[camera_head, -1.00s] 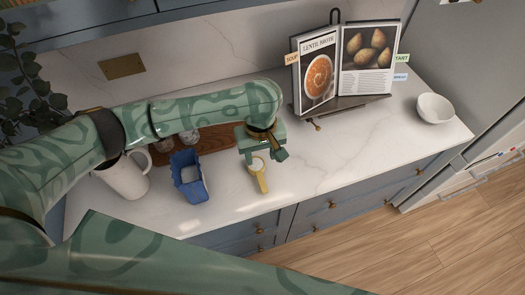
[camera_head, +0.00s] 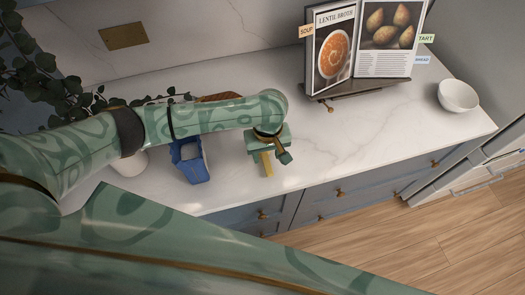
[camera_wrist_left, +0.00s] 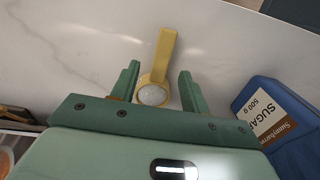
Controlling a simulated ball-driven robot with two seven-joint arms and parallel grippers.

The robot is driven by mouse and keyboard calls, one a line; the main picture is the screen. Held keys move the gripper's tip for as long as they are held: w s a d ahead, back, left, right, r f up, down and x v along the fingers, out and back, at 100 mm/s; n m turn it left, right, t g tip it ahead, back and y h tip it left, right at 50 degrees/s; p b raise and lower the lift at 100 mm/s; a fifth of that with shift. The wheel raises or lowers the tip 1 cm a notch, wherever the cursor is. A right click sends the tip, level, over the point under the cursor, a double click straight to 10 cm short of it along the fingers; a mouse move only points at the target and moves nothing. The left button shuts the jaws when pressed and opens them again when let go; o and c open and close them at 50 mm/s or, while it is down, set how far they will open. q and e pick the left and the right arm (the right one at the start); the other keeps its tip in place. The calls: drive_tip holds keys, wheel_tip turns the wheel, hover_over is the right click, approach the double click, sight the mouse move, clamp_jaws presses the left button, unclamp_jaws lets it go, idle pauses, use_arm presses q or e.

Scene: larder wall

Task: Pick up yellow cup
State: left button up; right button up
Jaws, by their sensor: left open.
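The yellow cup (camera_head: 267,168) is a small scoop with a straight handle, lying on the white marble counter near its front edge. It also shows in the left wrist view (camera_wrist_left: 166,50), its round bowl holding something pale. My left gripper (camera_head: 268,152) is right over the cup in the head view and hides its bowl. In the left wrist view my left gripper (camera_wrist_left: 158,76) is open, with one finger on each side of the bowl. The handle points away past the fingertips. I cannot tell whether the fingers touch the cup. My right gripper is out of view.
A blue sugar container (camera_head: 190,162) stands left of the cup; its label (camera_wrist_left: 272,113) shows in the wrist view. A book stand (camera_head: 350,88) and white bowl (camera_head: 458,96) are to the right. A mug (camera_head: 126,168) is mostly hidden behind my arm. Counter right of the cup is clear.

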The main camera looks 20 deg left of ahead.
sight(266, 161)
use_arm(q)
wheel_tip(266, 161, down, 3)
drive_tip(key=shift+f+b, duration=0.2)
drive_tip(key=shift+b, duration=0.35)
drive_tip(key=shift+r, duration=0.1)
clamp_jaws()
drive_tip(key=shift+r, duration=0.1)
